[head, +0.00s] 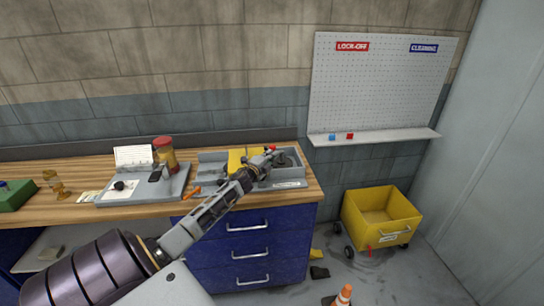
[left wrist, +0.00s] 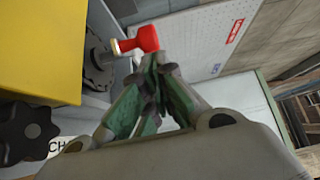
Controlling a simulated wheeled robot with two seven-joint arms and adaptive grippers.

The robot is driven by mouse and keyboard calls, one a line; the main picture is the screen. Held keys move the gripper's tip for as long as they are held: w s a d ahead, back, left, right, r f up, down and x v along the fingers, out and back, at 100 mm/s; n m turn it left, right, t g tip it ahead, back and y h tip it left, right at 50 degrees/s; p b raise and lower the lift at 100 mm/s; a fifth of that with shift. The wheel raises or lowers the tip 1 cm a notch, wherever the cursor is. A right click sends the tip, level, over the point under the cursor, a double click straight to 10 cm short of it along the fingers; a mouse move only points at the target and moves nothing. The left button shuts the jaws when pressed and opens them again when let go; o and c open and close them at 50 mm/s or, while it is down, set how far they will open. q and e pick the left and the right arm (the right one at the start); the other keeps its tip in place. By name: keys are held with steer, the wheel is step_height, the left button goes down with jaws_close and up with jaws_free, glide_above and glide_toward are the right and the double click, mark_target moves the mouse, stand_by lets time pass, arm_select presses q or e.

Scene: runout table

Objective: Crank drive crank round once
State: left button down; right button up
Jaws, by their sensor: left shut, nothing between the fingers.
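The drive crank is a short arm with a red knob (left wrist: 147,38) on a dark round hub (left wrist: 98,62), beside a yellow cover (left wrist: 50,45). In the head view, the red knob (head: 272,148) shows small at the right of the yellow cover (head: 237,160) on a grey machine. My left gripper (head: 262,168) reaches over the machine from the left. In the left wrist view, its green-and-grey fingers (left wrist: 160,78) are shut and empty, with the tips just below the knob. Whether they touch the knob I cannot tell. My right gripper is out of view.
A black star knob (left wrist: 28,128) sits near the crank. A yellow wheeled cart (head: 382,212) stands right on the floor, near a traffic cone (head: 343,296).

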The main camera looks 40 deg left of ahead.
arm_select(q)
steer(key=shift+s+a+f+b, duration=0.15)
steer(key=shift+s+a+b, duration=0.15)
steer(key=shift+s+a, duration=0.8)
steer(key=shift+s+a+f, duration=0.1)
steer(key=shift+s+a, duration=0.25)
steer(key=shift+s, duration=0.3)
steer(key=shift+s+a, duration=0.35)
steer(key=shift+s, duration=0.25)
steer(key=shift+s+a+b, duration=0.25)
steer(key=shift+s+a, duration=0.25)
steer(key=shift+s, duration=0.2)
steer(key=shift+s+a+b, duration=0.2)
steer(key=shift+s+a, duration=0.25)
steer(key=shift+s, duration=0.3)
steer(key=c, duration=2.2)
jaws_free()
